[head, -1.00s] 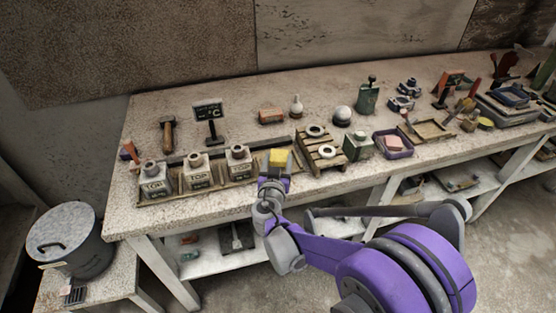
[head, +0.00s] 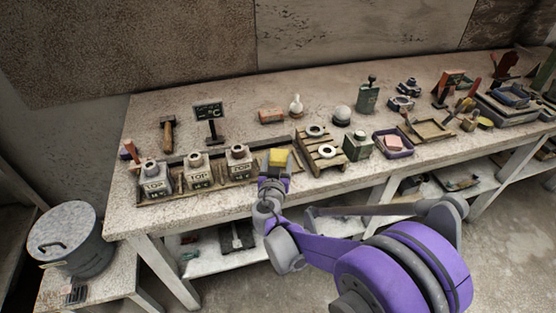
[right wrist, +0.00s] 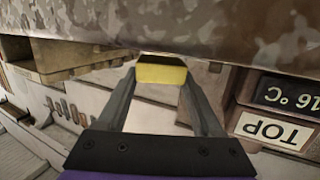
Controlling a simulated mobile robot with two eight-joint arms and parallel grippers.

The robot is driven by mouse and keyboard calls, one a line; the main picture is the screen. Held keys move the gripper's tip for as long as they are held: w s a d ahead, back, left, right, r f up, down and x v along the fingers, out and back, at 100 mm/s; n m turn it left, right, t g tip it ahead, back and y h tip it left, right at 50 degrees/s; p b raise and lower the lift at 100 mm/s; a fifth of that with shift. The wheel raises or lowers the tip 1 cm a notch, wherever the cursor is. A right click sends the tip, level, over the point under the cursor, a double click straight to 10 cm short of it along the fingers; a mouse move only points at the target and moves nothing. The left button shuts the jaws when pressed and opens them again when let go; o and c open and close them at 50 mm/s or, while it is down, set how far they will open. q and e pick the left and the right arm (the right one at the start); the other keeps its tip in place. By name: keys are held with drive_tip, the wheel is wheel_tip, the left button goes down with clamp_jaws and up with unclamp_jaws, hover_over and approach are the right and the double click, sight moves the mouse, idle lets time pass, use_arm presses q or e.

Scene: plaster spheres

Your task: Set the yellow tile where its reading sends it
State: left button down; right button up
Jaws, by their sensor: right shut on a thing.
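The yellow tile (head: 279,157) is held at the front of the workbench. It also shows between the fingers in the right wrist view (right wrist: 161,74). My right gripper (head: 275,165) is shut on it, just right of a row of three grey blocks with round tops. These are the left block (head: 155,184), the middle block (head: 199,177) and the right block (head: 239,170), with white labels reading TOP. A black sign (head: 208,110) showing °C stands behind them. In the right wrist view, one dark plate (right wrist: 285,93) reads 16 °C upside down. My left gripper is not in view.
A wooden pallet (head: 330,163) with white rings stands right of my right gripper, near a green canister (head: 358,147) and a purple tray (head: 407,147). A hammer (head: 168,134) and a red brick (head: 270,115) lie farther back. Several other items crowd the right end.

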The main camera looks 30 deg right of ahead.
drive_tip(key=shift+f+b, duration=0.45)
drive_tip(key=shift+f, duration=0.25)
drive_tip(key=o, duration=1.6)
drive_tip(key=shift+c, duration=0.2)
drive_tip(key=shift+r+p, duration=1.7)
drive_tip(key=shift+r, duration=0.35)
